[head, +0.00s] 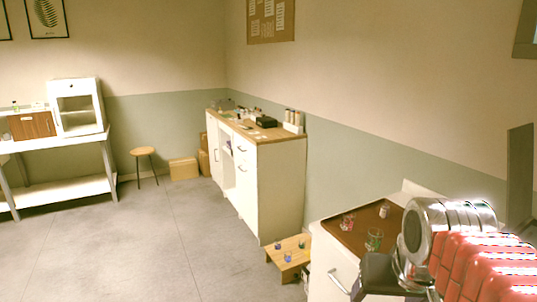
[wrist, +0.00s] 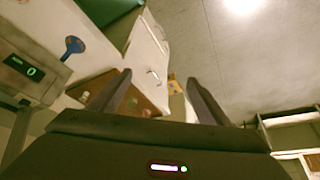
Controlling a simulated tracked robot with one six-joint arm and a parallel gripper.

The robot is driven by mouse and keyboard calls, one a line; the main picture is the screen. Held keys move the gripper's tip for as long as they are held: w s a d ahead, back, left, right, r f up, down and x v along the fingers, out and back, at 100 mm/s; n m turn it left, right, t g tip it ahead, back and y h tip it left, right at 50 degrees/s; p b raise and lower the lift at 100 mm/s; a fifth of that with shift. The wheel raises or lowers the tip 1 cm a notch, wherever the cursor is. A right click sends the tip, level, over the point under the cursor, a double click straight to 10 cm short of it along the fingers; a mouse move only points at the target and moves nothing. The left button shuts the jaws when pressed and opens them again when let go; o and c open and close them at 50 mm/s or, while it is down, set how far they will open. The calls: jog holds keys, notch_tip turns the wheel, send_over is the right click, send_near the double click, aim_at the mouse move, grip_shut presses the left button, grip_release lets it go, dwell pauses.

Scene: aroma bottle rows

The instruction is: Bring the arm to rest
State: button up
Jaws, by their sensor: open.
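My gripper (wrist: 158,76) shows in the wrist view with its two dark fingers spread apart. It is open, and nothing is held between the fingers. In the head view my red and silver arm fills the lower right corner, beside a white cabinet with a brown top (head: 352,222). A dark part of it is low in front of this cabinet; its fingers cannot be made out there. Small glass vessels with red and green contents (head: 374,239) and a small white jar (head: 384,211) stand on the brown top.
A low wooden stool (head: 284,262) with small bottles stands left of the cabinet. A longer white counter (head: 283,185) is behind. A device with a green-lit display (wrist: 33,72) is at left in the wrist view. The grey floor (head: 140,235) is clear.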

jog(key=s+a+f+n, duration=0.1)
jog(key=s+a+f, duration=0.4)
jog(key=s+f, duration=0.1)
jog(key=shift+n+t+y, duration=0.3)
jog(key=shift+n+y, duration=0.1)
jog(key=shift+a, duration=0.1)
jog(key=shift+c, duration=0.4)
